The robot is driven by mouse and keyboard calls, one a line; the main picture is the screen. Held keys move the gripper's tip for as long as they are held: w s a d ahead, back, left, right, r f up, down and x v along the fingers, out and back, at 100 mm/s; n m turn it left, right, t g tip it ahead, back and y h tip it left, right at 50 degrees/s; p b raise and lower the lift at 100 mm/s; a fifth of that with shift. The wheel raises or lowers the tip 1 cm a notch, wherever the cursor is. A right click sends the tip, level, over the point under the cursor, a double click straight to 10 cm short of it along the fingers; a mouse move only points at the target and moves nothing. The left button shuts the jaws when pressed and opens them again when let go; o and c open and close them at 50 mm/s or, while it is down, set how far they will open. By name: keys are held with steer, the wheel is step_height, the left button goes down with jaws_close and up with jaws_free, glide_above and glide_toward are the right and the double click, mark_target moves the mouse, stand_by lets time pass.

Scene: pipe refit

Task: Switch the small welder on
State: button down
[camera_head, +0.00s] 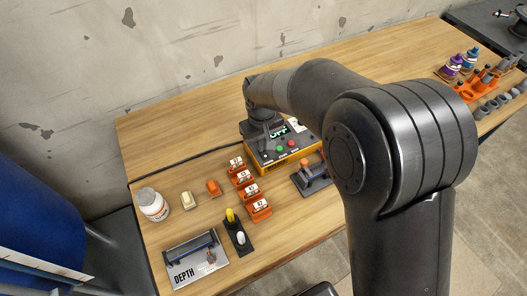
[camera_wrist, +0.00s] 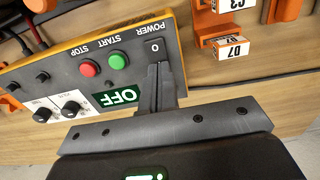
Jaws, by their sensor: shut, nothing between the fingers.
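The small welder is an orange-yellow box with a dark sloped panel, mid-table in the head view (camera_head: 284,161) and upside down in the wrist view (camera_wrist: 60,75). Its green display (camera_wrist: 116,97) reads OFF. A green START button (camera_wrist: 118,61) and a red STOP button (camera_wrist: 89,67) sit beside the POWER switch (camera_wrist: 154,46), which shows 0. My gripper (camera_wrist: 155,68) is shut and empty, its tips at the lower edge of the POWER switch. I cannot tell whether they touch it. In the head view my arm hides part of the welder.
Several orange numbered holders (camera_head: 252,190) stand just left of the welder. A white jar (camera_head: 152,204), a DEPTH gauge board (camera_head: 196,262) and a dark holder (camera_head: 238,238) lie further left. A clamp-like tool (camera_head: 313,176) lies in front. A cable (camera_head: 190,157) runs behind.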

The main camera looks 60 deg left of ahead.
steer(key=shift+f, duration=0.3)
steer(key=shift+r, duration=3.55)
steer(key=w+d+r+m+t+y, duration=0.1)
steer(key=w+d+r+m, duration=0.2)
steer(key=w+d+r, duration=0.5)
steer(key=w+d+r+m, duration=0.3)
steer(key=w+d+r, duration=0.1)
steer(key=w+d, duration=0.7)
steer(key=w+d+r+m+t, duration=0.1)
steer(key=w+d+r+m, duration=0.15)
steer(key=d, duration=0.65)
steer(key=w+d+r+m+t, duration=0.1)
steer(key=d+r+m, duration=0.15)
steer(key=d, duration=0.65)
steer(key=s+d+m+t, duration=0.1)
steer(key=s+d+m, duration=0.2)
steer(key=d, duration=0.8)
steer(key=s+d+m+t+h, duration=0.1)
steer(key=s+d+m, duration=0.3)
steer(key=d, duration=0.8)
steer(key=shift+s+d+t, duration=0.25)
steer(key=shift+s+t, duration=0.05)
steer(key=shift+s, duration=0.9)
